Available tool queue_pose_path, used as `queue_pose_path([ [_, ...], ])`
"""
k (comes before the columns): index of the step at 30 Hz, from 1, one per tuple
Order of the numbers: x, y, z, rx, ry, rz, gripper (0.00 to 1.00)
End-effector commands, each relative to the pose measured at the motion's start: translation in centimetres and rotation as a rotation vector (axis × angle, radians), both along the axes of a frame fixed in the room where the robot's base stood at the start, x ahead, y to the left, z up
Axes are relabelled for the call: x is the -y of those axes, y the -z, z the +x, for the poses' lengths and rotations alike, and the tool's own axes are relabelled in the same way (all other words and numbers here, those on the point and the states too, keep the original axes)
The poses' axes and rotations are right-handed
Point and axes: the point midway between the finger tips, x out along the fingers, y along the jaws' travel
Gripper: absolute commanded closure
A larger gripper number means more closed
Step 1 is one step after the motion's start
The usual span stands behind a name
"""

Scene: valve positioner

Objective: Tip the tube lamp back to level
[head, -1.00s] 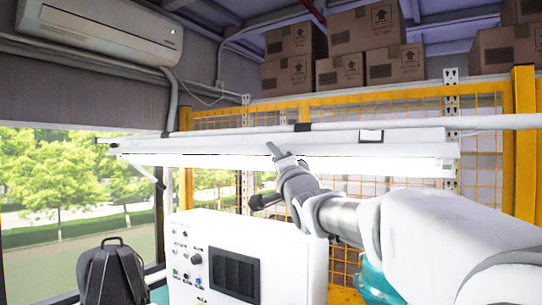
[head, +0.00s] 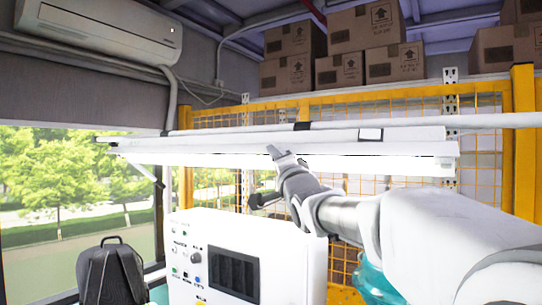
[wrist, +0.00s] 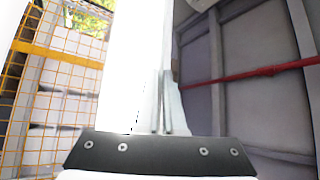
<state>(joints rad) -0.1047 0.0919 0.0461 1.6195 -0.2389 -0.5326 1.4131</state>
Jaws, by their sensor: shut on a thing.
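My gripper (head: 275,172) is at the middle of the lamp, reaching up from below. One finger shows against the lamp's face, and the jaws are shut on the lamp. In the wrist view the lamp (wrist: 135,65) fills the middle as a bright white strip above the dark gripper edge. The fingertips' contact is hidden there.
A white control box (head: 215,257) stands below the lamp, left of my arm. A yellow mesh fence (head: 410,103) is behind, with cardboard boxes (head: 365,45) above it. A black backpack (head: 110,272) is at lower left. A red pipe (wrist: 250,75) shows in the wrist view.

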Motion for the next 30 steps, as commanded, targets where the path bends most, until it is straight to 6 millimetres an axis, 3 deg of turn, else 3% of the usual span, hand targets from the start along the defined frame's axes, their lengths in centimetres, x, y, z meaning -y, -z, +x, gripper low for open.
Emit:
queue_pose_path([
  [21, 0.0, -0.1, 0.0, 0.003, 0.0, 0.0, 1.0],
  [30, 0.5, 1.5, 0.8, 0.101, 0.002, -0.063, 1.0],
])
